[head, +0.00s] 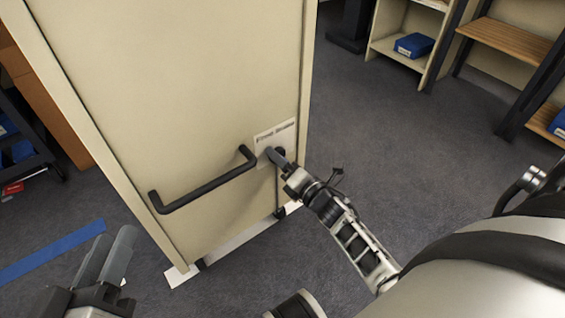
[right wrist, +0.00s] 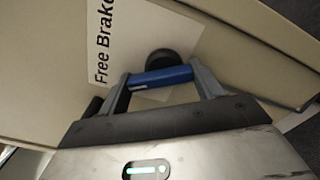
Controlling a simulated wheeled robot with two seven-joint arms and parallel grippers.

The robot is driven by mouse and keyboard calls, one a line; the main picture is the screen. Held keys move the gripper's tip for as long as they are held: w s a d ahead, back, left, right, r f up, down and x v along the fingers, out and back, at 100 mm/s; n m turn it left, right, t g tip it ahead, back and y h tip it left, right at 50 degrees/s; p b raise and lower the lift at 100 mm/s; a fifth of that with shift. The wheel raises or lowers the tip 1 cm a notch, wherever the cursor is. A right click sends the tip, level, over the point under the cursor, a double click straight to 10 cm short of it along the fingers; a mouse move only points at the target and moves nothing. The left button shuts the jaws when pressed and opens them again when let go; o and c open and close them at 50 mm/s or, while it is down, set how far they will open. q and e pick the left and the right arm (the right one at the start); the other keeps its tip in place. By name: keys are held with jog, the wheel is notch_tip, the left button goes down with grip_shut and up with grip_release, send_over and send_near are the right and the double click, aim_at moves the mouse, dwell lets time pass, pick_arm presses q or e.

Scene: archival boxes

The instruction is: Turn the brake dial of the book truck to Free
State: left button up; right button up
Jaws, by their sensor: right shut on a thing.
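The book truck (head: 215,60) is a tall cream panel with a black bar handle (head: 205,186). A white label reading Free and Brake (head: 275,134) is on its right edge, and shows sideways in the right wrist view (right wrist: 125,45). The brake dial has a dark round knob (right wrist: 160,58) and a blue bar (right wrist: 165,76) with a white mark near its left end. My right gripper (head: 275,156) is shut on the dial's blue bar, one finger at each end. It hides most of the dial in the head view. My left gripper (head: 110,258) is low at the left, away from the truck; its finger gap is unclear.
A blue floor strip (head: 55,252) lies left of the truck. Shelves (head: 400,45) with a blue box (head: 414,45) stand at the back right, and a wooden-topped shelf (head: 505,40) is further right. Grey carpet is clear between.

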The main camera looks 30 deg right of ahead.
pick_arm(q)
jog(key=shift+r, duration=0.1)
pick_arm(e)
jog(key=shift+f+n, duration=0.1)
jog(key=shift+n, duration=0.3)
jog(key=o, duration=1)
